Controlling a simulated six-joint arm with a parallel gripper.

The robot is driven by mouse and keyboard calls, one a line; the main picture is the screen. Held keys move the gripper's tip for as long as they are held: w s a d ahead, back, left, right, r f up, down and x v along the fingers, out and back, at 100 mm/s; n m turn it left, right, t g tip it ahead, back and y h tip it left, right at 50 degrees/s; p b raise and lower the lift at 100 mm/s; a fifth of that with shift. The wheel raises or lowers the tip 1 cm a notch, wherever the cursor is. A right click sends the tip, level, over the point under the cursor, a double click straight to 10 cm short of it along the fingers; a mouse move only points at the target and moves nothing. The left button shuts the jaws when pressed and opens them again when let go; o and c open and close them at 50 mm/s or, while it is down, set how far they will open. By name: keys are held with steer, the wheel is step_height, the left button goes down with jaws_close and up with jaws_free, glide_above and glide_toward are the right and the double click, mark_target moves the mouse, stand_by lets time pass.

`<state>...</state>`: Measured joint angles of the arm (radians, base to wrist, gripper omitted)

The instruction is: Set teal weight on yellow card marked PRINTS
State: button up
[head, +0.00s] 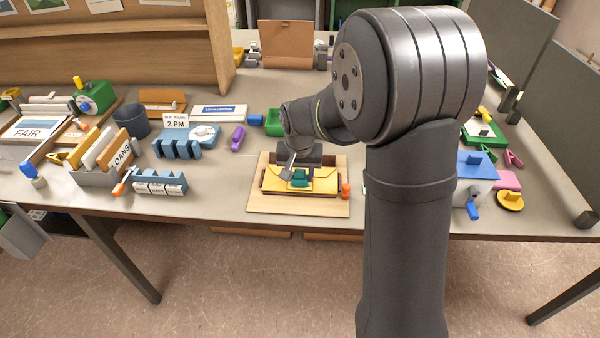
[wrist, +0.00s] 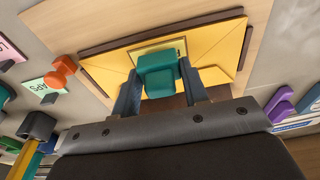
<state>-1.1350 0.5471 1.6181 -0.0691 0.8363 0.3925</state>
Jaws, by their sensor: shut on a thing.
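The teal weight (head: 300,180) is between the fingers of my gripper (head: 299,170), and it also shows in the wrist view (wrist: 157,72). My gripper (wrist: 160,92) is shut on it. The yellow card (head: 325,178) looks like an envelope with folded flaps and lies on a wooden board under the weight. In the wrist view the card (wrist: 218,48) spreads behind the weight, with a pale label (wrist: 142,52) partly hidden by it. I cannot read PRINTS on it. I cannot tell whether the weight touches the card.
An orange knobbed piece (head: 346,190) stands at the board's right edge. A blue block (head: 255,120), a green tray (head: 273,124) and a purple piece (head: 238,138) lie behind left. Organisers, including LOANS (head: 118,152), crowd the left. The board's front strip (head: 300,207) is bare.

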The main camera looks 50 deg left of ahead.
steer(key=shift+f, duration=0.4)
steer(key=o, duration=1.2)
steer(key=shift+c, duration=0.6)
steer(key=shift+s+d+r, duration=0.15)
steer(key=shift+r, duration=1)
steer(key=shift+s+d+r, duration=0.1)
steer(key=shift+r, duration=1.05)
steer(key=shift+s+d+r, duration=0.15)
steer(key=shift+r, duration=1)
steer(key=shift+r, duration=0.1)
step_height(320, 180, up, 17)
steer(key=s+d, duration=0.1)
steer(key=shift+s+d, duration=0.4)
